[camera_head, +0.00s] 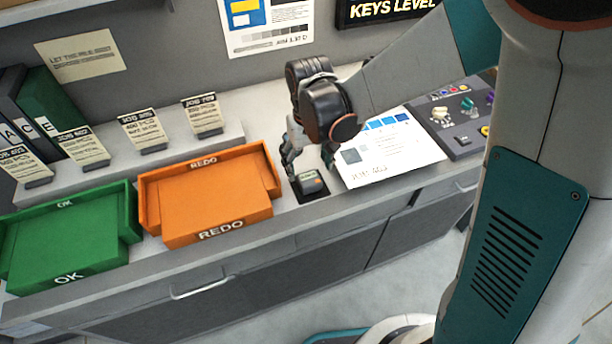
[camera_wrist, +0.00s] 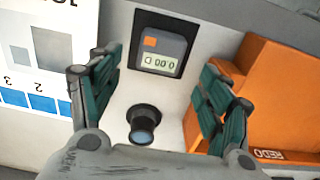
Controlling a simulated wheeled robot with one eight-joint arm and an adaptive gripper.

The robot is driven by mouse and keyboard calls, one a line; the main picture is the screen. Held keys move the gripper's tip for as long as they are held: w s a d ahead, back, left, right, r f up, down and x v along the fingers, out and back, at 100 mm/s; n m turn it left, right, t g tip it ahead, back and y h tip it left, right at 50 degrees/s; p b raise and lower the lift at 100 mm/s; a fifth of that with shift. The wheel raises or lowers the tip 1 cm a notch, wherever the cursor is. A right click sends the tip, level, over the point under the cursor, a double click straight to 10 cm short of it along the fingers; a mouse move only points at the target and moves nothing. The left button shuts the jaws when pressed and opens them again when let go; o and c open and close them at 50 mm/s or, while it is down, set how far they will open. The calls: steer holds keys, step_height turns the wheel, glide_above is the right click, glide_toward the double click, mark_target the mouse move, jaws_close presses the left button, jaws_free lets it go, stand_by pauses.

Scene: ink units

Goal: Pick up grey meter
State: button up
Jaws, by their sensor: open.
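The grey meter (camera_head: 311,182) sits on a black pad (camera_head: 313,196) near the counter's front edge, between the orange tray and the white printed sheet. In the wrist view the meter (camera_wrist: 160,48) shows an orange button and a small display with digits. My gripper (camera_head: 309,162) is open and empty above the counter, close to the meter. In the wrist view its two teal fingers (camera_wrist: 160,82) are spread wide, with the meter ahead between their tips and not touched.
A black cylinder with a lens (camera_wrist: 144,122) stands behind the meter, between my fingers. The orange REDO tray (camera_head: 210,195) is close on the left, with a green OK tray (camera_head: 70,242) beyond. The printed sheet (camera_head: 388,150) and a button panel (camera_head: 458,118) lie right.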

mark_target(310, 178)
steer(key=shift+s+d+f+b, duration=0.15)
steer(key=shift+f+b, duration=0.4)
steer(key=shift+f, duration=0.95)
steer(key=shift+s+a+f+b, duration=0.15)
steer(key=shift+f+b, duration=0.35)
steer(key=shift+f, duration=0.95)
steer(key=shift+d+r, duration=0.1)
steer(key=shift+d, duration=0.05)
steer(key=c, duration=1.2)
